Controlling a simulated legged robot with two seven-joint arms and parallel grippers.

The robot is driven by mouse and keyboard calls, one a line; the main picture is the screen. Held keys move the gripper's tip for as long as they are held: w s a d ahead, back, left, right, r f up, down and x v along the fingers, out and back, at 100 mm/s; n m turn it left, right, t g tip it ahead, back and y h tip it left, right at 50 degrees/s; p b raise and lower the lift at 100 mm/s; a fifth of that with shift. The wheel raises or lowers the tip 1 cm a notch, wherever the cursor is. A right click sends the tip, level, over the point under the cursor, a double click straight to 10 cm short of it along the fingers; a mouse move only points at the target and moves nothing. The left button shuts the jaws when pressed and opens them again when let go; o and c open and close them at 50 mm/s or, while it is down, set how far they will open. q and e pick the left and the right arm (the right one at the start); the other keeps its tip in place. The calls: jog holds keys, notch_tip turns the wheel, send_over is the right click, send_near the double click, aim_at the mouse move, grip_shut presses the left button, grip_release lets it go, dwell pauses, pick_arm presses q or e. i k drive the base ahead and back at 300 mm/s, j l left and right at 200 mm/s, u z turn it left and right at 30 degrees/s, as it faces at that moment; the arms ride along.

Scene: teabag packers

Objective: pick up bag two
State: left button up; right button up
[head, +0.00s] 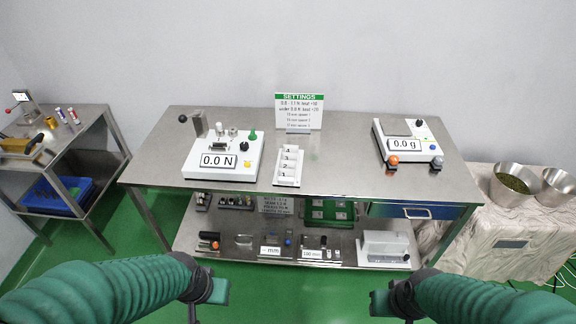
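A narrow white rack (288,167) with numbered slots stands near the middle of the steel table. Its labels are small, and one looks like a 2. I cannot make out bag two as a separate thing in its slots. My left gripper (207,293) is low in the view, in front of the table and left of the rack. My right gripper (392,302) is low on the right side, also in front of the table. Both are well apart from the rack. No held object shows in either, and their finger gap is unclear.
A force tester (221,158) reading 0.0 N stands left of the rack. A scale (405,143) reading 0.0 g stands at the right. A SETTINGS sign (299,110) stands behind. The steel table (340,160) is bare between rack and scale. The lower shelf (225,228) holds several tools.

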aim_at(289, 164)
jog(key=i+l+u, duration=0.2)
jog(key=i, duration=0.35)
jog(key=i+l+u, duration=0.2)
jog(key=i, duration=0.35)
jog(key=i+l+u, duration=0.2)
jog(key=i+l, duration=0.2)
jog(key=i, duration=0.1)
